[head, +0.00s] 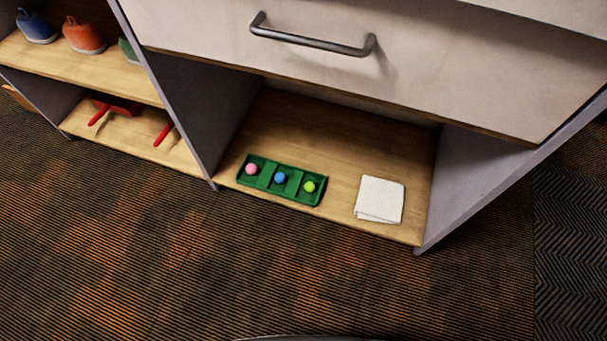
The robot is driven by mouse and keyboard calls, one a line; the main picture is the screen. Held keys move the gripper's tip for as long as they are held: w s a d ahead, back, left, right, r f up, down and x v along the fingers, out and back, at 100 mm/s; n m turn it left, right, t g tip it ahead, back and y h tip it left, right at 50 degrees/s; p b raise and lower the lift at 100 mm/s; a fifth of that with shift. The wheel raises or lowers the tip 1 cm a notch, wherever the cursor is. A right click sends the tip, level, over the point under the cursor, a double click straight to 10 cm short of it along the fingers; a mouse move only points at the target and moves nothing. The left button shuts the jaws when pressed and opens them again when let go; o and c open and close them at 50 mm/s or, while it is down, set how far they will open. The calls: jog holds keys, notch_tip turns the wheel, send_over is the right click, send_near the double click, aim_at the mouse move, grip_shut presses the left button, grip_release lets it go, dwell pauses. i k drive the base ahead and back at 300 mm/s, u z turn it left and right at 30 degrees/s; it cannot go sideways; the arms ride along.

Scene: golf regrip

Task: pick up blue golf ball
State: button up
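The blue golf ball (280,178) sits in the middle compartment of a green tray (264,184) with three compartments. A pink ball (251,169) is in the left compartment and a yellow-green ball (309,187) is in the right one. The tray lies on the wooden bottom shelf (345,140) of the cabinet, near its front edge. My gripper is not in view.
A folded white cloth (380,200) lies right of the tray. A drawer with a dark handle (312,45) overhangs the shelf, with side panels at both sides. Red-handled tools (99,113) and shoe-like items (84,37) occupy the left shelves. The carpet in front is clear.

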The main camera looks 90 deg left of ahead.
aim_at(279, 177)
jog(key=u, duration=3.4)
jog(key=k, duration=0.5)
jog(key=u, duration=0.75)
jog(key=i, duration=1)
jog(key=z, duration=0.15)
